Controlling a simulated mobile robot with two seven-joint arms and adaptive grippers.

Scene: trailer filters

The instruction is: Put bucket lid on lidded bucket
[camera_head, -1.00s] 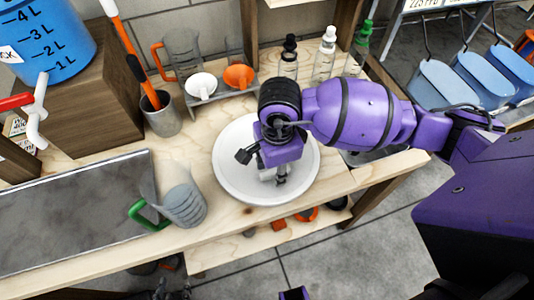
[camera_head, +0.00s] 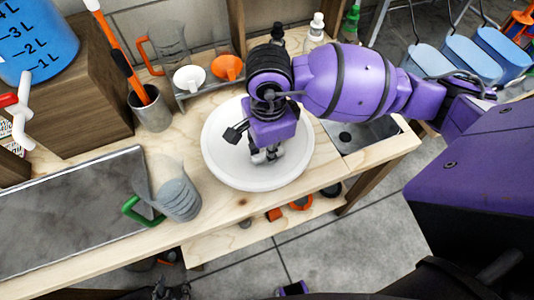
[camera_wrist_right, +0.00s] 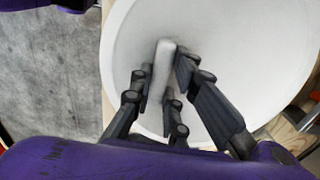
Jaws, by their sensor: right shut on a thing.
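The white round bucket lid (camera_head: 225,165) lies on the wooden bench in the head view. It fills much of the right wrist view (camera_wrist_right: 255,40), with its bar-like handle (camera_wrist_right: 163,62) upright in the middle. My right gripper (camera_head: 266,156) comes down over the lid from the right. Its fingers (camera_wrist_right: 170,80) are shut on the handle in the wrist view. Part of what looks like my left gripper (camera_head: 172,291) shows dark at the bottom edge of the head view, its fingers unclear. I cannot tell which vessel is the lidded bucket.
A blue graduated container (camera_head: 38,40) with a tap stands on a wooden box at upper left. A clear jug with a green handle (camera_head: 175,195) stands left of the lid. Funnels, a metal cup (camera_head: 150,108) and bottles stand behind. Blue buckets (camera_head: 470,60) hang at right.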

